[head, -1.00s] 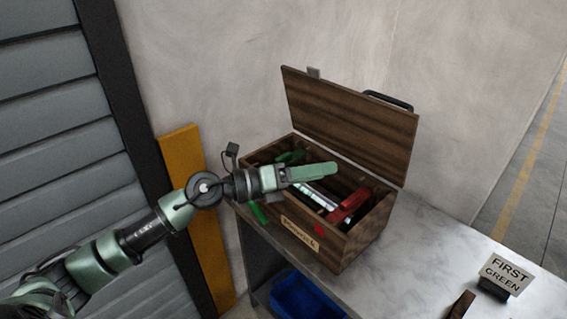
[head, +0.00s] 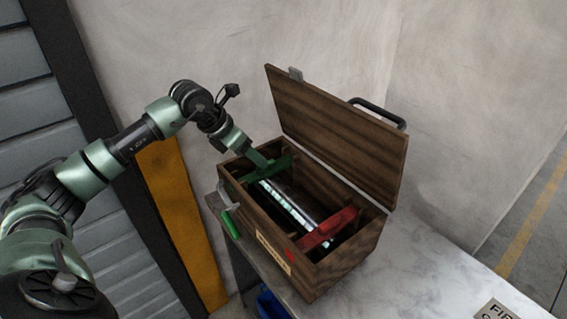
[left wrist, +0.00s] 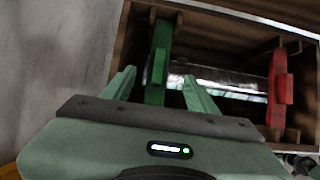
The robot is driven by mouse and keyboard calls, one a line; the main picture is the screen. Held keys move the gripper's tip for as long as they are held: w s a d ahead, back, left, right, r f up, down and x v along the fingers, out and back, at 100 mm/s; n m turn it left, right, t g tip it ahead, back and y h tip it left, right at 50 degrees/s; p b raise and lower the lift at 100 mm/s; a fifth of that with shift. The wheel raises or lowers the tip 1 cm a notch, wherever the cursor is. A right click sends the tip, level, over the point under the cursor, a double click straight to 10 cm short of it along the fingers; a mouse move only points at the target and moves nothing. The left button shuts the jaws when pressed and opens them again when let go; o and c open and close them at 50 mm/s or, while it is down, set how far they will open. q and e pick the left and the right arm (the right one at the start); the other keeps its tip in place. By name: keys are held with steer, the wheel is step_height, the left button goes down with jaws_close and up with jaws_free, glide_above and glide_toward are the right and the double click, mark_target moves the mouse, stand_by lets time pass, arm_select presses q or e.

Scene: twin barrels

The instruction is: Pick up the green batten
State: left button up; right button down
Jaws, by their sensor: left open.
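The green batten (head: 277,166) lies across the left end of the open wooden box (head: 333,285), above a shiny metal cylinder (head: 290,208). In the left wrist view the green batten (left wrist: 158,60) runs between the two fingertips, slightly beyond them. My left gripper (head: 257,159) is over the batten, pointing down into the box. Its fingers (left wrist: 160,84) are open, one on each side of the batten in that view; I cannot tell whether they touch it. Part of the batten is hidden behind the gripper. My right gripper is not in view.
A red batten (head: 328,229) crosses the box's right end. The lid (head: 340,135) stands open at the back. A sign (head: 495,310) is cut off at lower right.

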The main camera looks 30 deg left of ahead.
arm_select(q)
steer(key=shift+w+f, duration=0.1)
steer(key=shift+w, duration=0.2)
steer(key=shift+w+f+p, duration=0.15)
steer(key=shift+f+p, duration=0.1)
steer(key=shift+p, duration=0.05)
steer(key=shift+p+x, duration=0.85)
steer(key=shift+x, duration=0.3)
steer(key=p+x, duration=0.1)
steer(key=x, duration=0.2)
steer(key=shift+w+d+f, duration=0.2)
steer(key=shift+f, duration=0.05)
steer(key=shift+w+f, duration=0.1)
steer(key=shift+f, duration=0.05)
jaws_close()
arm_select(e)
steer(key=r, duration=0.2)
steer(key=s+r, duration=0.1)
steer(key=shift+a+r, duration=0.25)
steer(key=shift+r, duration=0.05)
